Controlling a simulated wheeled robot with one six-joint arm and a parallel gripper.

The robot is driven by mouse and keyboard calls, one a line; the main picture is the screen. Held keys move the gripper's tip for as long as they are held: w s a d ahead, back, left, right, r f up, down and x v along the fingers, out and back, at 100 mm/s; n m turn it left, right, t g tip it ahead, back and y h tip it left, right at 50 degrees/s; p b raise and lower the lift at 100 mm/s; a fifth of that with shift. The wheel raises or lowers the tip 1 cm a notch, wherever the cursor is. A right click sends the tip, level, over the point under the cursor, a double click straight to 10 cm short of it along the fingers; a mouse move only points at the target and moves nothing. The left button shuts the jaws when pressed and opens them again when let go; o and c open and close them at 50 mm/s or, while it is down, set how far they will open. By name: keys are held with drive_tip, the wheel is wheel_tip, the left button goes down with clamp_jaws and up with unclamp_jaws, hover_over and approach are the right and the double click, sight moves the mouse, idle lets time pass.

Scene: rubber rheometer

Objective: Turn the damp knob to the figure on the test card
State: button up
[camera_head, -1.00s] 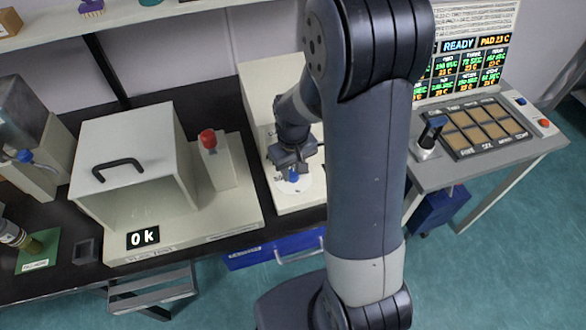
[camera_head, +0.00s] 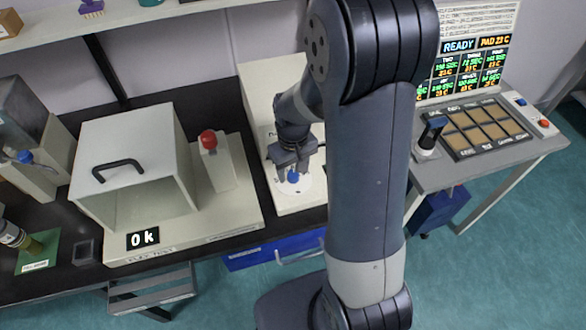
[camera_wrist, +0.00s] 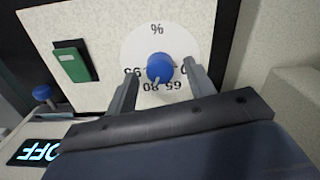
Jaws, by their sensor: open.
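The damp knob is a blue knob (camera_wrist: 160,68) on a round white dial (camera_wrist: 150,42) in the wrist view. The dial shows a % sign and printed figures; 80 and 65 are readable, and others are partly hidden by the fingers. A pale pointer on the knob points toward the side with 80 and 65. My gripper (camera_wrist: 160,84) is open, with one finger on each side of the knob and visible gaps. In the head view my gripper (camera_head: 293,168) is over the blue knob (camera_head: 293,178). I cannot make out a test card.
A green switch (camera_wrist: 72,61) is on the same panel, with a dark display reading OFF (camera_wrist: 40,151) nearby. In the head view a white box with a handle (camera_head: 130,160) and a red knob (camera_head: 208,139) stand left. A heated-pad table (camera_head: 485,130) is at right.

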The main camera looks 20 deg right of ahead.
sight(293, 173)
wheel_tip(293, 173, up, 10)
idle(0.4)
drive_tip(key=shift+r, duration=0.1)
wheel_tip(293, 173, down, 11)
drive_tip(key=shift+r, duration=0.2)
drive_tip(key=shift+f, duration=0.15)
drive_tip(key=shift+m, duration=0.3)
idle(0.3)
